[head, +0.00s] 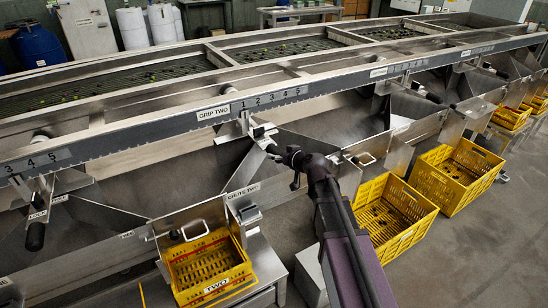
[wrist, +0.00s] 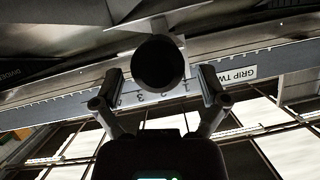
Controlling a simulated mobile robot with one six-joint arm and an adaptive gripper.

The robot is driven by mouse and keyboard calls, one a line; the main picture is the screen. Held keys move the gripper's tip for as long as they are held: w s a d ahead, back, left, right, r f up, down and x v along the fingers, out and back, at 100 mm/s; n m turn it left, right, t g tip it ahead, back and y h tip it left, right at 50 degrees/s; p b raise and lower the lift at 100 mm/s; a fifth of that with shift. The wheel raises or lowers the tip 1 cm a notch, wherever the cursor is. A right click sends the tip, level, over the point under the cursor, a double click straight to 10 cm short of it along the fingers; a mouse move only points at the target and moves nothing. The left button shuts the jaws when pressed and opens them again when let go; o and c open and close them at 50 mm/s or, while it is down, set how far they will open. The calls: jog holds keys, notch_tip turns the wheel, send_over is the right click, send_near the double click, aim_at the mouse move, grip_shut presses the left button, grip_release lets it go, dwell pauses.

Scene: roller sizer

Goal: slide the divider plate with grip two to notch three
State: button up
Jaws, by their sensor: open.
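The grip two carriage (head: 250,127) hangs on the notched rail beneath the GRIP TWO label (head: 213,111), close to number 1 of the 1-to-5 scale. A grey sloping plate (head: 243,168), apparently the divider plate, runs down below it. Its dark round knob (wrist: 160,62) faces the wrist camera. My gripper (head: 287,153) is at the knob's end, in front of the rail. In the wrist view its open fingers stand either side of the knob, with gaps visible; whether they reach around it I cannot tell. In the head view my gripper partly hides the knob.
The notched rail (head: 130,133) crosses the view. Another grip with a black knob (head: 36,236) hangs at left. Chute two's front panel (head: 190,215) and a yellow crate (head: 210,268) are below. More yellow crates (head: 430,212) stand right, near open floor.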

jog(key=shift+b+x, duration=0.45)
jog(key=shift+x, duration=1.2)
jog(key=c, duration=1.2)
grip_shut()
